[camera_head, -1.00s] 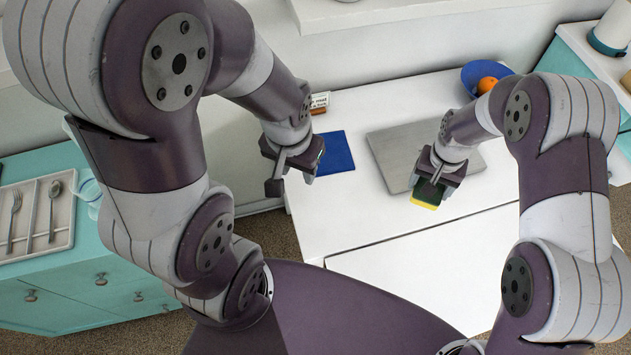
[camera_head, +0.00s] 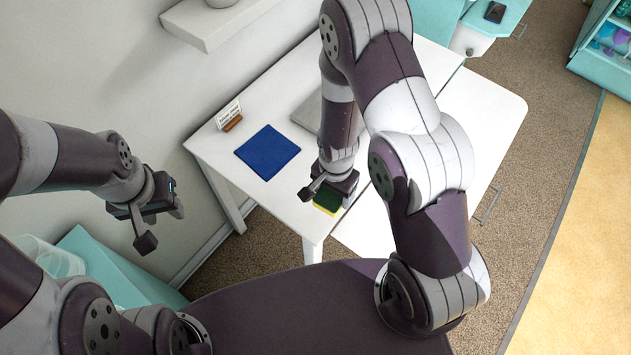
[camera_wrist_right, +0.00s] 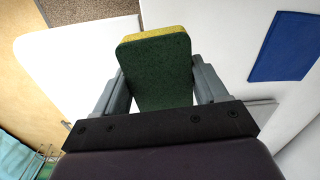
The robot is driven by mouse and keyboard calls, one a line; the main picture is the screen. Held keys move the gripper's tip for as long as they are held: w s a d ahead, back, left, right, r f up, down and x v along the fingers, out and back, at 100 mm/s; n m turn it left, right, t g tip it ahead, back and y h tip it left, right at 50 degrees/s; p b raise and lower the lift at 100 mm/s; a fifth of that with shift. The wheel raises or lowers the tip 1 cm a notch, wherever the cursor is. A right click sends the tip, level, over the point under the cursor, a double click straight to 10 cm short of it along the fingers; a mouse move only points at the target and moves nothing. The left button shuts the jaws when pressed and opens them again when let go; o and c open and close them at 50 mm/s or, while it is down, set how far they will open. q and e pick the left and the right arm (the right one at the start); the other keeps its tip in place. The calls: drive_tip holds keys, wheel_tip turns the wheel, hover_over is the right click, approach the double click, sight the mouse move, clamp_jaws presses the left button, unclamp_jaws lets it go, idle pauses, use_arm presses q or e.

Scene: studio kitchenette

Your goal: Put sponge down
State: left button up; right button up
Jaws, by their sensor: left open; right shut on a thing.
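The sponge (camera_head: 327,201), dark green with a yellow layer, is between the fingers of my right gripper (camera_head: 330,190). In the right wrist view the sponge (camera_wrist_right: 157,70) sits between the two grey fingers of that gripper (camera_wrist_right: 156,92). My right gripper is shut on it, near the front edge of the white table (camera_head: 230,150). I cannot tell whether the sponge touches the tabletop. My left gripper (camera_head: 160,215) is open and empty, left of the table and away from the sponge.
A blue square cloth (camera_head: 267,152) lies flat on the table, left of my right gripper. A small sign on a wooden stand (camera_head: 229,115) stands behind it. A grey board (camera_head: 308,112) is partly hidden by my right arm. Bare tabletop lies around the cloth.

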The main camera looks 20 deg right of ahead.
drive_tip(key=w+f, duration=0.1)
drive_tip(key=w, duration=0.2)
drive_tip(key=w+a+f, duration=0.1)
drive_tip(key=w+f, duration=0.1)
drive_tip(key=w, duration=0.1)
drive_tip(key=w+f+p, duration=0.1)
drive_tip(key=w+f, duration=0.1)
drive_tip(key=shift+w+a+f, duration=0.1)
drive_tip(key=shift+w+a, duration=0.15)
drive_tip(key=shift+w, duration=0.15)
drive_tip(key=shift+w+a+f, duration=0.1)
drive_tip(key=shift+w+f, duration=0.05)
drive_tip(key=shift+f, duration=0.15)
wheel_tip(320, 180, down, 2)
drive_tip(key=shift+a+f+p, duration=0.15)
drive_tip(key=shift+f+p, duration=0.1)
drive_tip(key=shift+p, duration=0.4)
drive_tip(key=shift+f, duration=0.45)
drive_tip(key=shift+f, duration=0.1)
drive_tip(key=shift+f+b, duration=0.25)
drive_tip(key=shift+b, duration=0.15)
drive_tip(key=o, duration=1)
